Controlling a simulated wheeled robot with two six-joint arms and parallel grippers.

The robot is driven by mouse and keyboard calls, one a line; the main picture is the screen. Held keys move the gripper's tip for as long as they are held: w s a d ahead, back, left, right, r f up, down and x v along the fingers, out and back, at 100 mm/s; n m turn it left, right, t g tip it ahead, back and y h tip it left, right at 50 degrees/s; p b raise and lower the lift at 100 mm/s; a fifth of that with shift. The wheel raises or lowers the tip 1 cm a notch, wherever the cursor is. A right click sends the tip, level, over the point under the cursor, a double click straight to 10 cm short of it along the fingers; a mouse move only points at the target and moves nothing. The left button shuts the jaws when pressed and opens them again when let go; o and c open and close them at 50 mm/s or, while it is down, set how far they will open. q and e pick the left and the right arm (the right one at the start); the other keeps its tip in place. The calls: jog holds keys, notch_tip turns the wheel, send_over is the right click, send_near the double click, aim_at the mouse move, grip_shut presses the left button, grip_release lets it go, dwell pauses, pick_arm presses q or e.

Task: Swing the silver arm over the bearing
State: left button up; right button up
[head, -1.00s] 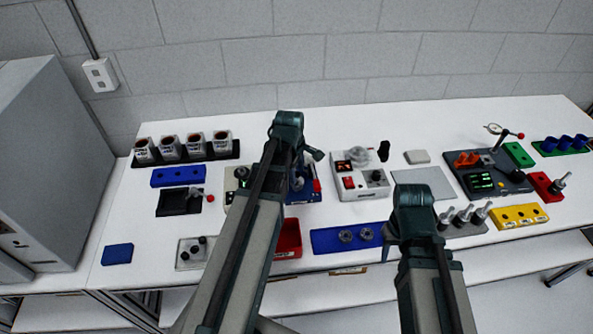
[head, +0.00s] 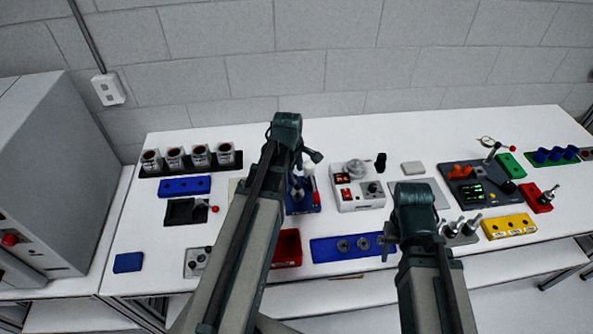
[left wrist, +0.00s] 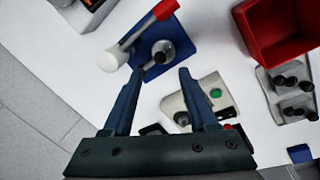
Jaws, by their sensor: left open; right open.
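A blue fixture (head: 303,203) stands mid-table, partly hidden behind my left arm in the head view; it also shows in the left wrist view (left wrist: 186,32). On it is a dark grey round part (left wrist: 164,50), possibly the bearing. A silver-white arm (left wrist: 131,38) with a red end (left wrist: 165,9) and a white rounded end reaches across the fixture's left side, beside the round part. My left gripper (left wrist: 160,75) is open and empty, its fingertips pointing toward the fixture. Contact cannot be told. My right gripper (head: 390,243) is open, above the table's front part.
A white and grey box (head: 358,187) stands right of the fixture. A grey device (head: 492,192) with a dial gauge stands farther right. A grey mat (head: 428,190) is bare.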

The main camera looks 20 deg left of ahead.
pick_arm(q)
notch_tip(320, 180, up, 7)
jog(key=s+p, duration=0.1)
jog(key=p, duration=0.4)
jog(key=shift+s+f, duration=0.15)
pick_arm(e)
notch_tip(320, 180, up, 7)
jog(key=shift+f, duration=0.15)
pick_arm(q)
jog(key=shift+f, duration=0.1)
jog(key=s+d+f+m+b, duration=0.4)
jog(key=d+m, duration=0.3)
jog(key=s+d+f+m+g+b, duration=0.1)
jog(key=s+d+f+m+b, duration=0.3)
jog(key=d+m, duration=0.3)
jog(key=s+d+f+m+g+y+b, duration=0.1)
jog(key=s+d+f+m+b, duration=0.3)
jog(key=d+m, duration=0.3)
jog(key=shift+s+d+f+m+b, duration=0.3)
jog(key=shift+s+d+f, duration=0.25)
jog(key=shift+s+d, duration=0.15)
pick_arm(e)
notch_tip(320, 180, down, 13)
